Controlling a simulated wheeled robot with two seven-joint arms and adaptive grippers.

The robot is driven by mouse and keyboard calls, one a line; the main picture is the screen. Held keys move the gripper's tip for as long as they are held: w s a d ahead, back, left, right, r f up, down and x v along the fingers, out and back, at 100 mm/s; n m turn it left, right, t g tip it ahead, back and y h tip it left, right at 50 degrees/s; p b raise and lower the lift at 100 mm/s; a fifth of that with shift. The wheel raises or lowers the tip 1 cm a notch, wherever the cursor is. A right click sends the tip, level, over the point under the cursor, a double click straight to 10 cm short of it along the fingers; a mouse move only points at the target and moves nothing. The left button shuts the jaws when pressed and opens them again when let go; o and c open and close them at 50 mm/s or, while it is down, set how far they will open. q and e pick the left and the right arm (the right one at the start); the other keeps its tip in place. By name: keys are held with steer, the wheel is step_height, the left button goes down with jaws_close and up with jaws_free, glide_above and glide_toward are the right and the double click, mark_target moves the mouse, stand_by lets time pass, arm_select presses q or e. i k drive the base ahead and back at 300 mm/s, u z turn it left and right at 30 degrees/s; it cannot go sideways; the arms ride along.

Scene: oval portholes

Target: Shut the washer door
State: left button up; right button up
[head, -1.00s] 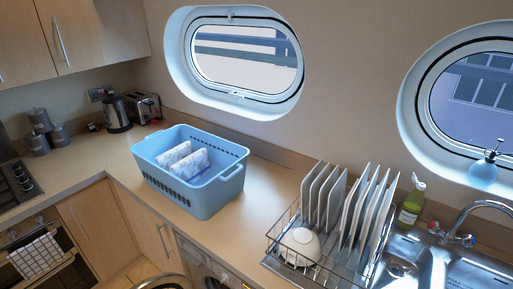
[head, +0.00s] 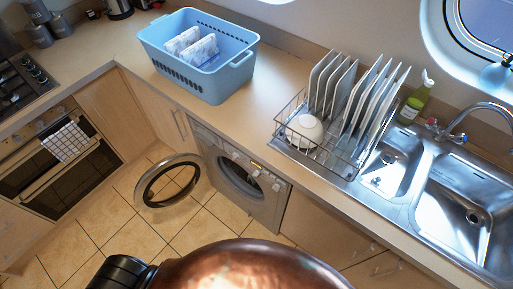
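The washer (head: 240,180) stands under the counter, left of the middle in the head view. The door is swung wide open to the left, and the floor tiles show through the glass. The washer's front faces the floor area, and its opening is seen only at a steep angle. Neither of my grippers can be made out in the head view.
A blue basket (head: 205,82) with folded cloths stands on the counter above the washer. A dish rack (head: 318,150) with plates and a bowl is to its right, beside the sink (head: 468,212). An oven (head: 52,170) is at left. Tiled floor (head: 100,215) lies clear around the door.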

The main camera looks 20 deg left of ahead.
mark_target(143, 195)
steer(key=z, duration=0.55)
steer(key=k, duration=1.3)
steer(key=u, duration=0.15)
steer(key=i, duration=0.65)
steer(key=u, duration=0.85)
steer(key=i, duration=0.7)
steer(key=z, duration=0.1)
steer(key=k, duration=1)
steer(key=u, duration=0.6)
steer(key=i, duration=0.3)
steer(key=u, duration=0.05)
